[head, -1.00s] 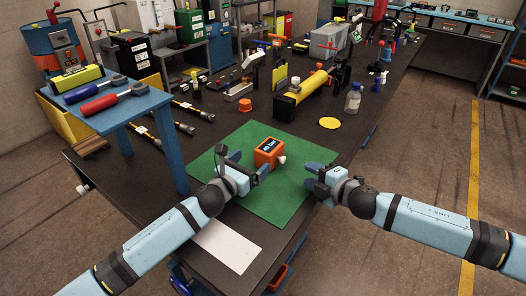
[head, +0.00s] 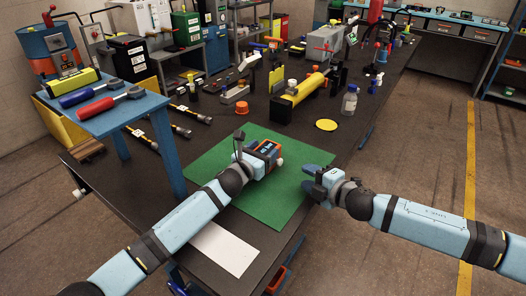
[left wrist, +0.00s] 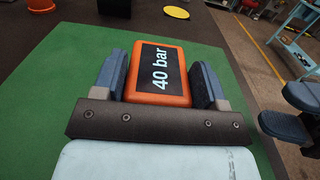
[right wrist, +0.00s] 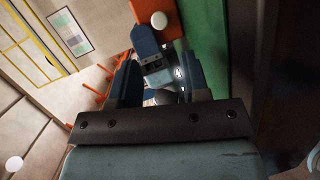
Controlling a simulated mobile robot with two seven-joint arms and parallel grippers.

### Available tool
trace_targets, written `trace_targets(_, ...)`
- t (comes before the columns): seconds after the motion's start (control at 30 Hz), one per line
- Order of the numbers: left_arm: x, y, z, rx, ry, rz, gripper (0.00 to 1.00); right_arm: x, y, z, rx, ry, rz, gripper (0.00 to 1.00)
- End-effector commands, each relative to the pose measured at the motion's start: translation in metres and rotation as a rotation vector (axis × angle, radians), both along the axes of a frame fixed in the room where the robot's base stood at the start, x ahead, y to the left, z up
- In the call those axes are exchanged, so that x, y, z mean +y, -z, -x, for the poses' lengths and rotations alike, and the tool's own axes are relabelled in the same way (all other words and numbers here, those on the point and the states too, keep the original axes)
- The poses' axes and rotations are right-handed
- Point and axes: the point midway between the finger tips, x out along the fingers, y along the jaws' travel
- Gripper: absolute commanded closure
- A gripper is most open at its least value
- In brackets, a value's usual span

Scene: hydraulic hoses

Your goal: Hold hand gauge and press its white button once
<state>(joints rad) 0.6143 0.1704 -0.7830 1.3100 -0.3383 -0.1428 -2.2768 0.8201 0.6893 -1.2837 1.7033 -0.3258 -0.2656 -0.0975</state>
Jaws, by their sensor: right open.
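The orange hand gauge (head: 277,146) sits on the green mat (head: 284,206), its dark display reading "40 bar" in the left wrist view (left wrist: 160,68). Its white button (head: 280,162) faces right in the head view and shows in the right wrist view (right wrist: 159,19). My left gripper (left wrist: 160,82) has a finger on each side of the gauge, very close to its sides; whether both fingers press on it I cannot tell. My right gripper (head: 313,180) is open and empty at the mat's right edge, apart from the gauge, facing the button side.
A white sheet (head: 224,248) lies at the table's front. A blue stand (head: 128,114) with screwdrivers is to the left. A yellow cylinder (head: 303,88), an orange cap (head: 241,108), a yellow disc (head: 326,125) and a bottle (head: 349,101) stand behind the mat.

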Motion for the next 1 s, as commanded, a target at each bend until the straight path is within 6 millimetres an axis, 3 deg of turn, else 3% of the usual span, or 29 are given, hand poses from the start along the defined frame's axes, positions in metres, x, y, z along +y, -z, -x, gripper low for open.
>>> trace_targets(0.03, 0.0001, 0.0001, 0.0001, 0.0, 0.0, 0.0, 0.45, 0.0, 0.0, 0.0, 0.0, 0.0, 0.0, 0.57)
trace_targets(0.1, 0.0001, 0.0001, 0.0001, 0.0, 0.0, 0.0, 0.62, 0.0, 0.0, 0.0, 0.0, 0.0, 0.0, 0.57)
trace_targets(0.13, 0.0001, 0.0002, 0.0002, 0.0, 0.0, 0.0, 0.65, 0.0, 0.0, 0.0, 0.0, 0.0, 0.0, 0.57)
trace_targets(0.33, 0.0001, 0.0002, 0.0002, 0.0, 0.0, 0.0, 0.65, 0.0, 0.0, 0.0, 0.0, 0.0, 0.0, 1.0)
trace_targets(1.0, 0.0002, 0.0004, 0.0002, 0.001, 0.0, -0.001, 0.65, 0.0, 0.0001, 0.0, 0.0, 0.0, 0.0, 1.0)
